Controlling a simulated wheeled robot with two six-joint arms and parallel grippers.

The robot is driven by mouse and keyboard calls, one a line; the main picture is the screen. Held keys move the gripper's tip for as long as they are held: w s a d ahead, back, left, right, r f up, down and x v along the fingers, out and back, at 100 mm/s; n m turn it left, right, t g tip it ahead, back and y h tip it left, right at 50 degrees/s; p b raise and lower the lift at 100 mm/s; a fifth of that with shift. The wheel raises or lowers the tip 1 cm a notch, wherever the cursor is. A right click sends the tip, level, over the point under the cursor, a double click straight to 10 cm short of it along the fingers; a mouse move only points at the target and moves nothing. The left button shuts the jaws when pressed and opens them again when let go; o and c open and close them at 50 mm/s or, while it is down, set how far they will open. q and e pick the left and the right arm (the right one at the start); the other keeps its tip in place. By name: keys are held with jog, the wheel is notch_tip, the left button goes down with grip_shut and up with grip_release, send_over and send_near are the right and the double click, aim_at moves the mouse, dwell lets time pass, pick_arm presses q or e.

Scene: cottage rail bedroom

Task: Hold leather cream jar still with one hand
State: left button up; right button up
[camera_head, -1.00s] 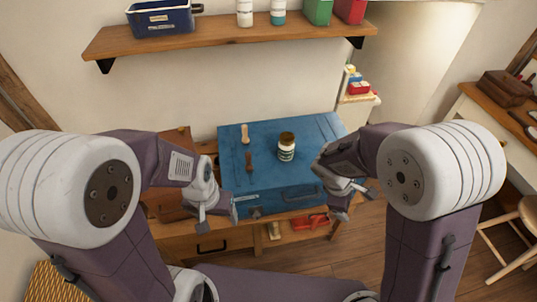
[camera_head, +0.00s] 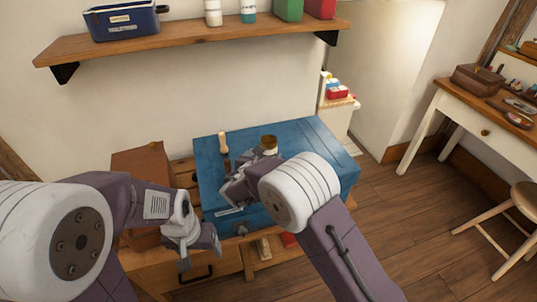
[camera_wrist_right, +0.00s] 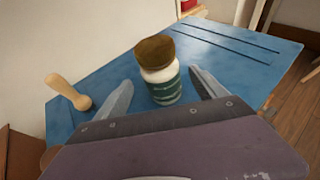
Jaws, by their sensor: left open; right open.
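The leather cream jar (camera_wrist_right: 164,86) stands upright on the blue case (camera_wrist_right: 225,62). It has a brown lid, a white body and a dark green label. In the right wrist view it sits between the two open fingers of my right gripper (camera_wrist_right: 165,92), with visible gaps on both sides. In the head view only the jar's upper part (camera_head: 269,144) shows; my right arm and gripper (camera_head: 245,172) hide the rest. My left gripper (camera_head: 200,250) is open and empty, low in front of the case's left front corner.
A brown box (camera_head: 142,165) is left of the case. A wall shelf (camera_head: 190,38) with bins and bottles hangs above. A white table (camera_head: 470,108) and stool (camera_head: 525,197) stand at right.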

aim_at(267, 144)
jog(key=x, duration=0.4)
jog(key=shift+w+d+f+b, duration=0.1)
jog(key=shift+w+d+b, duration=0.1)
jog(key=shift+w+b, duration=0.1)
jog(key=shift+s, duration=0.1)
jog(key=shift+c, duration=0.3)
grip_shut()
notch_tip(267, 144, up, 5)
jog(key=shift+f+p, duration=0.25)
jog(key=shift+p, duration=0.6)
jog(key=s+d+r, duration=0.6)
jog(key=d, duration=0.4)
jog(key=shift+r, duration=0.35)
jog(key=c, duration=1)
grip_release()
grip_shut()
